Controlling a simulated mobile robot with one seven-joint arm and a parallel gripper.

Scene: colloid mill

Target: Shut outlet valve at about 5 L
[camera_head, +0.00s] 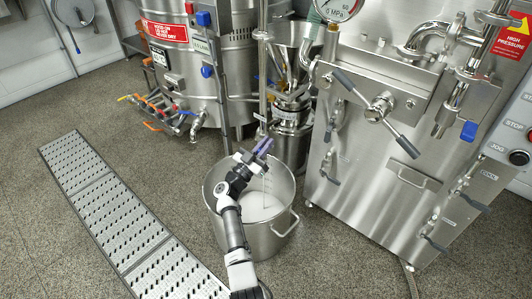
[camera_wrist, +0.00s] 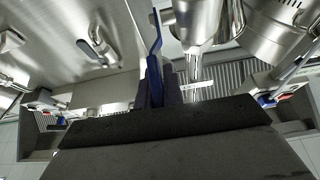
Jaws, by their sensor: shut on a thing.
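My gripper (camera_head: 254,155) is over the rim of a steel pot (camera_head: 278,242) and is shut on a blue valve handle (camera_head: 263,146). In the wrist view the blue handle (camera_wrist: 154,75) stands between the dark fingers. Beside it a steel outlet spout (camera_wrist: 197,22) lets a clear-looking stream (camera_wrist: 194,68) fall. In the head view a thin stream drops into white liquid (camera_head: 262,206) in the pot. The liquid lies well below the rim. I cannot read its volume. My gripper and arm hide most of the valve body and part of the pot.
The colloid mill (camera_head: 291,125) stands behind the pot. A large steel cabinet (camera_head: 375,165) with a gauge (camera_head: 334,8) and levers is close on the right. A jacketed vessel (camera_head: 190,62) with hoses stands at back left. A floor grating (camera_head: 115,222) runs along the left; the floor between is clear.

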